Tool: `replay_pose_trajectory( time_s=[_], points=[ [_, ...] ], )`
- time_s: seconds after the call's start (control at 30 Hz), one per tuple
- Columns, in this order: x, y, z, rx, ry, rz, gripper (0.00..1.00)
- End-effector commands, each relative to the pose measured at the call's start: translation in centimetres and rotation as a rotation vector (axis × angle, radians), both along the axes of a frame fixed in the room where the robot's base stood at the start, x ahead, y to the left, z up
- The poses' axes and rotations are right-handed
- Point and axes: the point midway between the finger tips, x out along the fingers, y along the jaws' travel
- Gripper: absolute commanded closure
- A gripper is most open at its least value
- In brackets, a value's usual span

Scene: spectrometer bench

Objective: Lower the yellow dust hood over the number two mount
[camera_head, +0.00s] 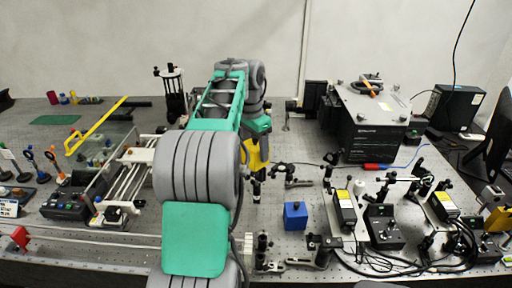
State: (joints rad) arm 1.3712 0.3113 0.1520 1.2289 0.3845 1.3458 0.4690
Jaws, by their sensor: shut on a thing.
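A yellow piece (256,153), which looks like the dust hood, hangs below my wrist near the middle of the bench. My arm covers its left side. My gripper (256,138) is shut on it, though the fingers are mostly hidden. A small black post mount (256,184) stands just below the yellow piece in the picture. I cannot tell whether they touch. No mount number is readable, so I cannot tell which is number two.
A blue block (295,215) and black optics mounts (291,176) stand right of my arm. A large black box (371,125) stands behind right. Rails (128,180) and a yellow-edged clear cover (95,125) lie left. Cables run across the right front.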

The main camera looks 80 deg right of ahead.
Motion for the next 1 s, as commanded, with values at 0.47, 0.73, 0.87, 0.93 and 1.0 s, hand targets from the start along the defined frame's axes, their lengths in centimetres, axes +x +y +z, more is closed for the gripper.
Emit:
replay_pose_trajectory(
  time_s=[0.47, 0.73, 0.87, 0.93, 1.0],
  points=[
    [0.0, 0.0, -0.1, -0.001, 0.0, 0.0, 0.76],
    [0.0, 0.0, -0.8, -0.001, -0.001, 0.0, 0.76],
    [0.0, 0.0, -1.2, -0.001, 0.0, 0.0, 0.76],
    [0.0, 0.0, -1.4, -0.001, 0.0, 0.0, 0.76],
    [0.0, 0.0, -1.6, -0.001, 0.0, 0.0, 0.76]
  ],
)
